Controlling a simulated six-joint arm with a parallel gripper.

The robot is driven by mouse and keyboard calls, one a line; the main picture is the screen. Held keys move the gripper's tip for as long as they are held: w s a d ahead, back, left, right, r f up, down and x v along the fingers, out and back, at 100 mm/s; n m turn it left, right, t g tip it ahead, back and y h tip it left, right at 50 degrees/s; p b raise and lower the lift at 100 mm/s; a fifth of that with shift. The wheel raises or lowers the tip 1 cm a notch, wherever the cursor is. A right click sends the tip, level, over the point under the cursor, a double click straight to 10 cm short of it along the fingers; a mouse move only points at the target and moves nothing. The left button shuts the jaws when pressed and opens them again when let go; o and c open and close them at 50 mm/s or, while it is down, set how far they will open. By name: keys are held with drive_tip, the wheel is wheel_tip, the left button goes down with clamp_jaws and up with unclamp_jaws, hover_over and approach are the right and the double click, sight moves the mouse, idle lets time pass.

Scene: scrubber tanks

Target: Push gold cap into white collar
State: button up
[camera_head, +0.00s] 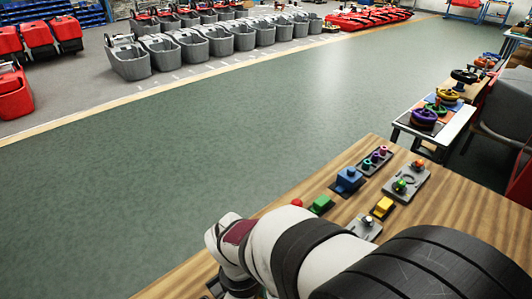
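A small yellow-gold block (382,206) sits on a dark base on the wooden table; I cannot tell whether it is the gold cap. A pale grey-white plate with a small knob (366,226) lies just left of it, partly behind my arm. No white collar can be made out clearly. My white and dark arm reaches across the front of the table. My gripper (238,290) is at the bottom edge, left of these parts and apart from them. It is mostly hidden and cut off, so its fingers cannot be read.
The wooden table (440,225) also carries a blue block (348,179), a green block (321,204), a red knob (297,203), a grey plate with knobs (409,182) and a strip of coloured pegs (375,160). A side table with coloured wheels (433,128) stands beyond. Green floor is clear.

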drive_tip(key=shift+f, duration=0.3)
idle(0.7)
drive_tip(key=shift+f, duration=0.4)
drive_tip(key=shift+f, duration=0.1)
drive_tip(key=shift+f, duration=0.3)
drive_tip(key=shift+f, duration=0.3)
idle(0.9)
drive_tip(key=o, duration=1.3)
drive_tip(key=shift+s, duration=0.1)
drive_tip(key=shift+c, duration=1.2)
drive_tip(key=shift+o, duration=0.8)
drive_tip(key=shift+f, duration=0.1)
